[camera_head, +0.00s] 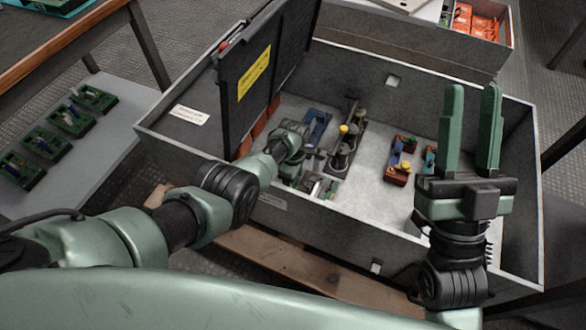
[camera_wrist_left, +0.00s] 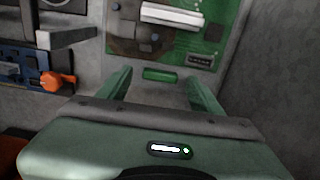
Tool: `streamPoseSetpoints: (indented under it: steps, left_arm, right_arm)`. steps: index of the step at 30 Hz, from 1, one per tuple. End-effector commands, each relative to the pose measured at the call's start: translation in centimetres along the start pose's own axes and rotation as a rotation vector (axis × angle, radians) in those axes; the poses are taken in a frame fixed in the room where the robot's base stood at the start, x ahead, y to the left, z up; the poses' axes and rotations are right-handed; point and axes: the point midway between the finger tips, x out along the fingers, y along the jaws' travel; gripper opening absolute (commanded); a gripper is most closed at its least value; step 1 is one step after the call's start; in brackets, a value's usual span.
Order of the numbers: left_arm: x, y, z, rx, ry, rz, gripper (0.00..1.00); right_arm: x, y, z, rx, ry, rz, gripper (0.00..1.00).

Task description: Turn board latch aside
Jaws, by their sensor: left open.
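A green circuit board (camera_wrist_left: 190,45) with a white bar-shaped part lies at the top of the left wrist view. A small green bar (camera_wrist_left: 160,75), which looks like the board latch, sits just below the board's lower edge. My left gripper (camera_wrist_left: 157,78) is open, with its fingertips on either side of the bar; I cannot tell whether they touch it. In the head view my left arm reaches into the grey box, and its wrist hides part of the board (camera_head: 327,187) there. My right gripper (camera_head: 472,90) is open and empty, pointing up over the box's right side.
The grey box (camera_head: 170,142) has an upright dark lid with a yellow label (camera_head: 254,72). Inside are a blue part (camera_head: 317,125), dark posts (camera_head: 342,153) and a red-and-blue unit (camera_head: 398,165). An orange knob (camera_wrist_left: 57,82) sits left of my left gripper. The box's middle floor is clear.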

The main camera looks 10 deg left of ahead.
Motion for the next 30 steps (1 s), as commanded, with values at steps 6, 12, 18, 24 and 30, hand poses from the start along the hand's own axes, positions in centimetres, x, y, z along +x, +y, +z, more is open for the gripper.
streamPoseSetpoints:
  steps: [6,12,18,24,30]
  left_arm:
    - [-1.6,0.0,0.0,0.0,0.0,0.0,0.65]
    - [-2.8,0.0,0.0,0.0,0.0,-0.001,0.65]
    - [-4.0,0.0,0.0,-0.001,0.0,0.0,0.65]
    - [-5.2,0.0,0.0,-0.001,-0.001,0.0,0.65]
    - [-6.3,0.0,0.0,-0.001,-0.001,0.0,0.65]
  right_arm:
    - [-0.3,0.6,4.7,-0.012,-0.265,0.01,0.34]
    - [-2.0,1.2,8.7,-0.021,-0.504,0.022,0.34]
    - [-4.9,1.8,12.2,-0.028,-0.745,0.036,0.34]
    - [-8.8,2.5,14.7,-0.033,-0.987,0.052,0.34]
    - [-12.9,3.0,16.1,-0.035,-1.198,0.067,0.34]
